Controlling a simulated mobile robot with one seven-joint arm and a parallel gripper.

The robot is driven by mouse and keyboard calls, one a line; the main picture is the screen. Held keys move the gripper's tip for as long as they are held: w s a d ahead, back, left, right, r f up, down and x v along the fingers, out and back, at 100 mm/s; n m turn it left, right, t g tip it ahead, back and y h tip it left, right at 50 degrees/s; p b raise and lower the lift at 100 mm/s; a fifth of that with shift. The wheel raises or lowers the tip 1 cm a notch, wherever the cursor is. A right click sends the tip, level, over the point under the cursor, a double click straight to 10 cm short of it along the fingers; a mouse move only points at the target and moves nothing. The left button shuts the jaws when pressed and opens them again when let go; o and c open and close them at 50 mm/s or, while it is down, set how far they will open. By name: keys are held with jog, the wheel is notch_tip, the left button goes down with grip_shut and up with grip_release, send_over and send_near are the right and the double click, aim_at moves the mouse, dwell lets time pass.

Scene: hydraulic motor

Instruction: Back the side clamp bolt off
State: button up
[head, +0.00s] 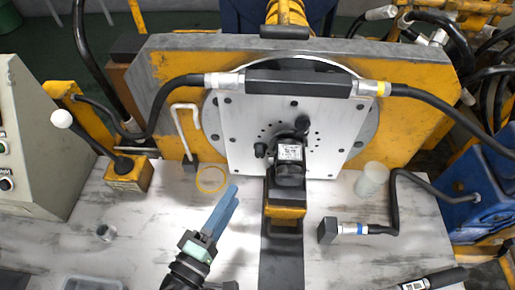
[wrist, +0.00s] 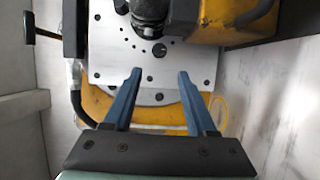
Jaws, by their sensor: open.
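The black hydraulic motor (head: 289,160) is mounted on a light round-cornered plate (head: 240,125) with a ring of small holes. A small black bolt head (head: 260,150), which looks like the side clamp bolt, is at the motor's left side. It shows in the wrist view (wrist: 160,49) just below the motor (wrist: 150,12). Another black knob (head: 303,121) sits above the motor. My gripper (head: 232,193) has blue fingers and stands low and left of the motor. In the wrist view my gripper (wrist: 160,73) is open and empty, apart from the bolt, which appears beyond and between the fingertips.
A yellow support (head: 286,211) stands under the motor. A black hose end (head: 328,231) and a translucent cup (head: 371,180) are to the right. The front-left tabletop is mostly clear.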

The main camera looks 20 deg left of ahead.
aim_at(258, 156)
jog(key=w, duration=0.3)
jog(key=w+d, duration=0.1)
jog(key=w, duration=0.3)
jog(key=w+d+p, duration=0.1)
jog(key=w, duration=0.3)
jog(key=shift+w+d, duration=0.15)
jog(key=shift+w, duration=0.1)
grip_shut()
